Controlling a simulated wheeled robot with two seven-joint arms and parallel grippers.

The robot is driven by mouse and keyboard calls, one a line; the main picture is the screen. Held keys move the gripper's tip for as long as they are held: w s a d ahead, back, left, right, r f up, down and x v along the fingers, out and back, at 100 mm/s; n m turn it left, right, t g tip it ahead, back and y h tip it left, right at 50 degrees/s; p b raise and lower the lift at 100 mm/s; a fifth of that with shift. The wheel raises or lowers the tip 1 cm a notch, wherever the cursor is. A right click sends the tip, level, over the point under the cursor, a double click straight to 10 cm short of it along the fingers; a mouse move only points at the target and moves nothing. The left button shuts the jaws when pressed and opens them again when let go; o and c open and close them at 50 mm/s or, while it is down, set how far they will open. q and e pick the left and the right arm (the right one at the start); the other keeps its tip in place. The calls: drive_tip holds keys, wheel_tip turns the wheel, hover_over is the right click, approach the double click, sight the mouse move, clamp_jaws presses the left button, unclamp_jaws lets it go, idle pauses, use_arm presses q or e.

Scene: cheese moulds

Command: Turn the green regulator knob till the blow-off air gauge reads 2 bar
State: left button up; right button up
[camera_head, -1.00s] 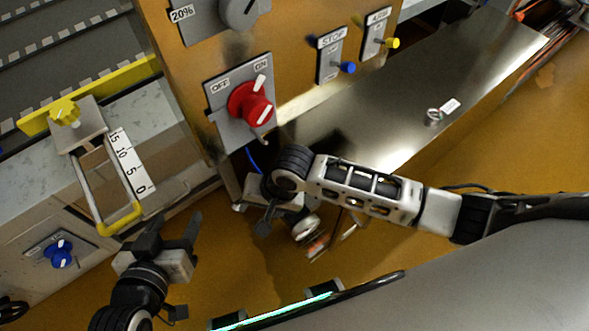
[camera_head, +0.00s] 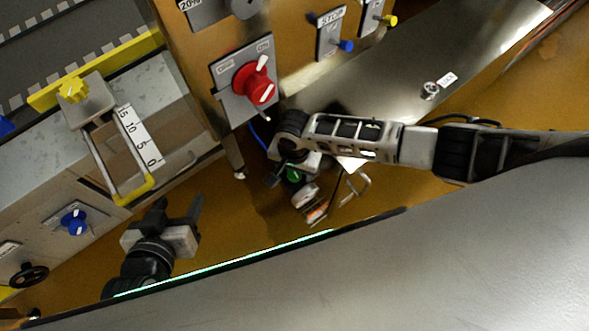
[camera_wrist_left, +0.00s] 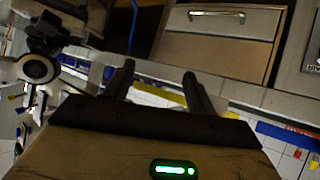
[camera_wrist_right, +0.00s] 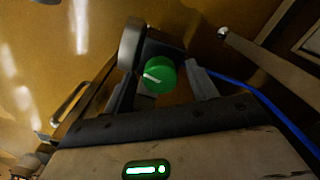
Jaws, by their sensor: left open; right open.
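The green regulator knob (camera_wrist_right: 158,76) shows in the right wrist view, with a white pointer mark on its face. My right gripper (camera_wrist_right: 165,90) is open, its two fingers on either side of the knob; I cannot tell whether they touch it. A round gauge (camera_wrist_right: 131,44) stands beside the knob, seen edge-on, so its reading is hidden. In the head view the green knob (camera_head: 294,174) shows small below my right arm, next to the gauge (camera_head: 306,194). My left gripper (camera_head: 180,212) is open and empty at the lower left, also in the left wrist view (camera_wrist_left: 160,82).
A blue hose (camera_wrist_right: 265,100) runs past the right gripper's right finger. A red switch (camera_head: 255,82) is on the panel above. A yellow-handled slide (camera_head: 135,190) and a blue knob (camera_head: 74,221) are near the left arm.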

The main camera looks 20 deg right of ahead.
drive_tip(key=c, duration=1)
drive_tip(key=n+p, duration=0.1)
drive_tip(key=p, duration=0.2)
drive_tip(key=shift+a+r, duration=0.15)
drive_tip(key=shift+r, duration=0.25)
drive_tip(key=shift+f+n+p, duration=0.1)
drive_tip(key=shift+n+p, duration=0.3)
drive_tip(key=shift+p, duration=0.05)
drive_tip(key=shift+f+n, duration=0.2)
drive_tip(key=shift+n, duration=0.8)
use_arm(q)
drive_tip(key=shift+s+a+r+m, duration=0.2)
drive_tip(key=shift+a+r+m, duration=0.15)
drive_tip(key=shift+r, duration=0.35)
use_arm(e)
drive_tip(key=shift+f+n, duration=0.15)
drive_tip(key=shift+n, duration=0.25)
drive_tip(key=o, duration=1)
